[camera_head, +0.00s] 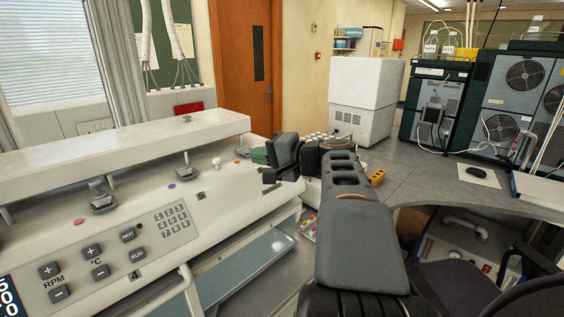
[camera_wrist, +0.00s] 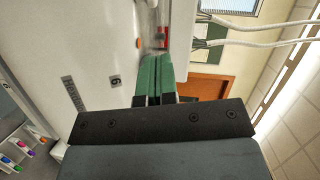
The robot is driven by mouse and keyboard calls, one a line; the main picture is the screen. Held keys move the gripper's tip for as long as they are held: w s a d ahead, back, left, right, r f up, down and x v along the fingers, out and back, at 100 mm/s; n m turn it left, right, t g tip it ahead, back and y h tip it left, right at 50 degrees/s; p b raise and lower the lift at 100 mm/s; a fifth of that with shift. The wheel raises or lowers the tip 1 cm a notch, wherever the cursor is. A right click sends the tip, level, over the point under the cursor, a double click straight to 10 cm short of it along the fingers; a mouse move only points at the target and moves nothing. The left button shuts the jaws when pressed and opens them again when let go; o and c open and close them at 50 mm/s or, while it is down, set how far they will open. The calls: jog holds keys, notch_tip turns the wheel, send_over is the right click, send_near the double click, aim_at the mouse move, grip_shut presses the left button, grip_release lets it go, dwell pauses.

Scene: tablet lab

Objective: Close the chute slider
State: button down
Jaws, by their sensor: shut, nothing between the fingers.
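The white tablet machine (camera_head: 140,155) fills the left of the head view. Grey chute pieces with upright levers sit along its top, one at the front (camera_head: 103,202) and one farther back (camera_head: 185,170). My gripper (camera_head: 257,155) is at the far end of the machine, its green fingers together and empty. In the wrist view my gripper (camera_wrist: 155,60) points at a small grey and red part (camera_wrist: 160,38) against the white body, close to the fingertips. The fingers partly hide it; I cannot tell whether they touch it or whether it is the slider.
A number 6 label (camera_wrist: 115,80) and an orange dot (camera_wrist: 139,42) lie beside the fingers. A keypad (camera_head: 172,221) is on the machine's front. A raised white beam (camera_head: 120,140) runs along its back. A desk (camera_head: 470,190) and a chair (camera_head: 450,275) stand at the right.

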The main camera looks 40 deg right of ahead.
jog(key=b+v, duration=0.1)
jog(key=v, duration=0.4)
jog(key=shift+s+d, duration=0.2)
jog(key=shift+s, duration=0.05)
dwell(0.3)
jog(key=s+a+f+g+h, duration=0.2)
jog(key=f+g, duration=0.2)
jog(key=f, duration=0.6)
jog(key=s+a+f+g+h, duration=0.1)
jog(key=f+g+h, duration=0.25)
jog(key=f, duration=0.55)
jog(key=s+a+f+n+g, duration=0.1)
jog(key=s+a+f+n, duration=0.1)
jog(key=a+n, duration=0.3)
jog(key=s+a+f+n+g+h, duration=0.1)
jog(key=s+a+f+n+g, duration=0.1)
jog(key=a+f+n, duration=0.3)
jog(key=a+n, duration=0.1)
jog(key=a, duration=0.3)
